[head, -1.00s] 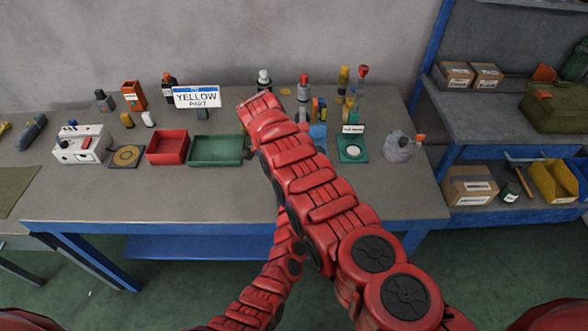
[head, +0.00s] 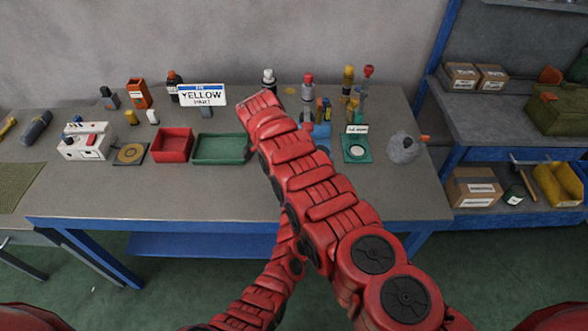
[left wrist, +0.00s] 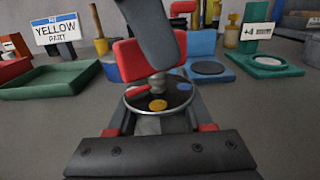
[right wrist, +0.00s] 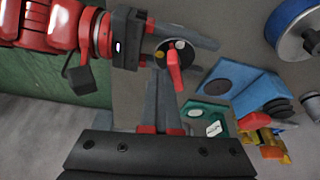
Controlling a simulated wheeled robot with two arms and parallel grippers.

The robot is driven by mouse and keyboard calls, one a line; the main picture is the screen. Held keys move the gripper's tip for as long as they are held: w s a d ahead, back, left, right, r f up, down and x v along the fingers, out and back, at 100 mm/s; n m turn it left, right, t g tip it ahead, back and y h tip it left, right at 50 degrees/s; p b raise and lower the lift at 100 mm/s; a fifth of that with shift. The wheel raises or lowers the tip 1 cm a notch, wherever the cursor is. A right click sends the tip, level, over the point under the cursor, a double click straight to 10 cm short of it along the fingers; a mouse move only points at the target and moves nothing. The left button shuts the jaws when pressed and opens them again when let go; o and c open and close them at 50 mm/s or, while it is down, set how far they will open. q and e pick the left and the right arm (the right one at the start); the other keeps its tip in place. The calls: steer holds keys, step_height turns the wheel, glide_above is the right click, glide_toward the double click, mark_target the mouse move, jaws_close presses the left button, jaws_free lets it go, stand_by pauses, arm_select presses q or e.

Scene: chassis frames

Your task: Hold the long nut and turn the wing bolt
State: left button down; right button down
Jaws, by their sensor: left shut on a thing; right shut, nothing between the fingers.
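My left gripper (left wrist: 160,124) is shut on the grey long nut (left wrist: 147,124), just below a round disc (left wrist: 176,97) with a yellow and a blue dot. The red wing bolt (left wrist: 132,54) stands upright above the disc, its threaded shank in the middle. Its red wing also shows in the right wrist view (right wrist: 174,75). My right gripper (right wrist: 163,98) is shut and empty, its fingers close beside the wing. A dark finger of it crosses in front of the wing in the left wrist view; I cannot tell whether they touch. My arms hide both grippers in the head view.
Behind are a red tray (head: 171,146), a green tray (head: 221,148), a blue stand (right wrist: 243,91) and a teal stand (head: 357,148). The "YELLOW PART" sign (head: 202,95) stands at the back. The table's front strip is mostly clear.

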steer(key=shift+r, duration=0.1)
stand_by(0.6)
steer(key=c, duration=1.6)
jaws_free()
steer(key=v, duration=0.6)
steer(key=c, duration=1.1)
jaws_free()
steer(key=shift+a+r+n, duration=0.3)
steer(key=shift+a+r, duration=0.25)
steer(key=shift+r, duration=0.15)
steer(key=shift+o, duration=1.2)
steer(key=shift+a+r+n, duration=0.2)
steer(key=shift+a+n, duration=0.1)
steer(key=d+f+n, duration=0.1)
steer(key=f, duration=0.1)
steer(key=w+d+f+n+t, duration=0.1)
steer(key=f, duration=0.2)
steer(key=w+d+f+n, duration=0.1)
steer(key=f, duration=0.2)
steer(key=shift+d+f+t, duration=0.15)
steer(key=shift+f+t, duration=0.1)
steer(key=shift+t, duration=0.05)
jaws_close()
